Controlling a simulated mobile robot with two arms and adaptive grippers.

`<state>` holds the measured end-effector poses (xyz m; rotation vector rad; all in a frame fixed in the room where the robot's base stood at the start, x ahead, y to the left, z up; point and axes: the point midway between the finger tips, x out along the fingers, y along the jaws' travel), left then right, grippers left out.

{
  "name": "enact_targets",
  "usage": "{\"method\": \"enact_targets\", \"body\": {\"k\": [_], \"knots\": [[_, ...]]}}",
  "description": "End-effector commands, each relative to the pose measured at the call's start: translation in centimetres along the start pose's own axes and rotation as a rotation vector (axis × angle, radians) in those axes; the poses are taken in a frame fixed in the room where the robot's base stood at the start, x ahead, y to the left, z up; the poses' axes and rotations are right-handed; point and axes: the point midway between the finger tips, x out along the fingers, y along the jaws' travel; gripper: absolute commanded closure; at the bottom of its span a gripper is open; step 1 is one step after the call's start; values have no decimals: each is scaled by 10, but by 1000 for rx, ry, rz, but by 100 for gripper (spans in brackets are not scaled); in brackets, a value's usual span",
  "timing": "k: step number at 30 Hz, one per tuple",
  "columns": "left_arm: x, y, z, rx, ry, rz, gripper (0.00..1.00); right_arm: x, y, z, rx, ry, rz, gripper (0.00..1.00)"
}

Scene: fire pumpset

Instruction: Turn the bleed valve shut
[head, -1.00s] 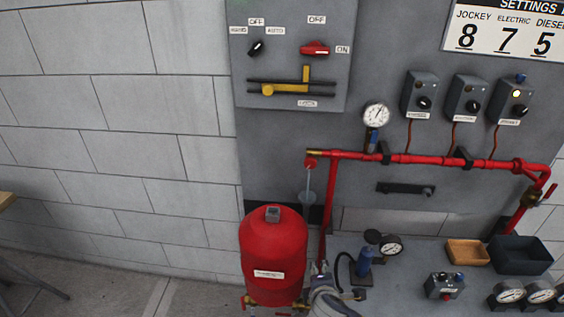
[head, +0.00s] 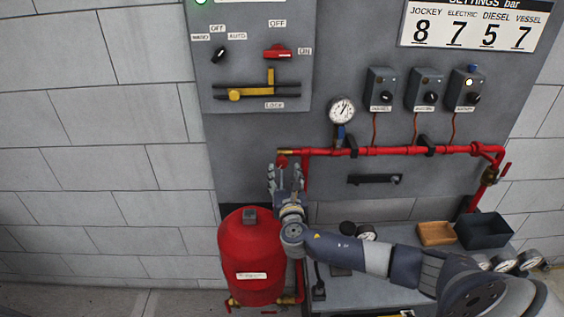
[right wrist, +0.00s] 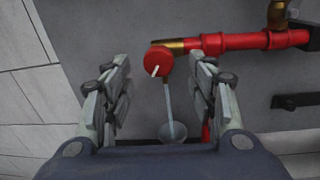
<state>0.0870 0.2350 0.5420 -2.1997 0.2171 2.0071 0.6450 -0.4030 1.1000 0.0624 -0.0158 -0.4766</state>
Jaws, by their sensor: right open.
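The bleed valve (right wrist: 158,61) is a round red knob with a white pointer line, at the brass left end of the red pipe. In the head view the valve (head: 282,160) shows just above my right gripper's fingertips. My right gripper (head: 286,170) is open and empty. In the right wrist view its fingers (right wrist: 156,80) stand apart, one on each side below the knob, and do not appear to touch it. A thin clear tube with a funnel (right wrist: 172,130) hangs below the valve. My left gripper is not in view.
The red pipe (head: 400,150) runs right along the grey panel, with a pressure gauge (head: 342,109) above it. A red tank (head: 250,255) stands below my right gripper. A brown tray (head: 436,233) and a dark bin (head: 484,231) sit on the bench at right.

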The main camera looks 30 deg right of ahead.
Motion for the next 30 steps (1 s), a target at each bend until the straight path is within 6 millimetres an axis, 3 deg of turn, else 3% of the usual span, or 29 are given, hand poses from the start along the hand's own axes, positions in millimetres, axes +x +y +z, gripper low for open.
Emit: {"method": "enact_targets", "body": {"k": [6,12,25,26,30], "knots": [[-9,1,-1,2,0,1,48,32,0,2,0,0,-2,48],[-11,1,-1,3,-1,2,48,50,1,0,2,1,0,48],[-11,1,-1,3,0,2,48,57,0,-1,2,2,0,48],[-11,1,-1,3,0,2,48,57,0,-1,2,2,0,50],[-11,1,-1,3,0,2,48,57,0,-1,2,2,0,82]]}}
